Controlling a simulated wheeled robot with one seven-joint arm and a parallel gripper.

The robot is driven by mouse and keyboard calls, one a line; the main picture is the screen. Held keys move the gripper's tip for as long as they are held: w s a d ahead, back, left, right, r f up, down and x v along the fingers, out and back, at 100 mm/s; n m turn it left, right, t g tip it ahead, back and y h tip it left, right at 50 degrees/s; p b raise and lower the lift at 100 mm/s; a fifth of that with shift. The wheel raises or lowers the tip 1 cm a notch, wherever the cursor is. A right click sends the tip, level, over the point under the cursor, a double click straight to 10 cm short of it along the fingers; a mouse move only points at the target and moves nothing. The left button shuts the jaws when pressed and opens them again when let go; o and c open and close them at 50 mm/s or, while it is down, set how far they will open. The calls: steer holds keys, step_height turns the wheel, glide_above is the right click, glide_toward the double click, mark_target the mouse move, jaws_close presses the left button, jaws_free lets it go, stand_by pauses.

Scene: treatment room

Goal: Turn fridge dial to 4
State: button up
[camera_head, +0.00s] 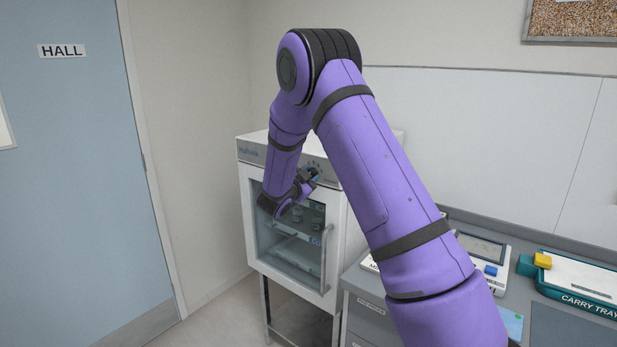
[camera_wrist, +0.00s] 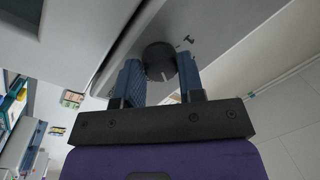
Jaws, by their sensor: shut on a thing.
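The small white fridge (camera_head: 252,178) with a glass door stands on a dark frame against the back wall. Its dial is a dark round knob (camera_wrist: 158,60) with a pale pointer line, on the panel above the door. In the wrist view my gripper (camera_wrist: 160,72) has one blue finger on each side of the dial and is shut on it. In the head view my gripper (camera_head: 311,175) is small at the fridge's top panel and largely covers the dial. Marks show on the panel beside the dial, but I cannot read the number it points to.
A vertical door handle (camera_head: 325,258) stands out from the fridge front below the dial. A blue hall door (camera_head: 75,170) is at left.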

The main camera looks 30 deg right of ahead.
steer(key=shift+m, duration=0.3)
steer(key=o, duration=0.9)
steer(key=v, duration=1.1)
steer(key=shift+w+f, duration=0.1)
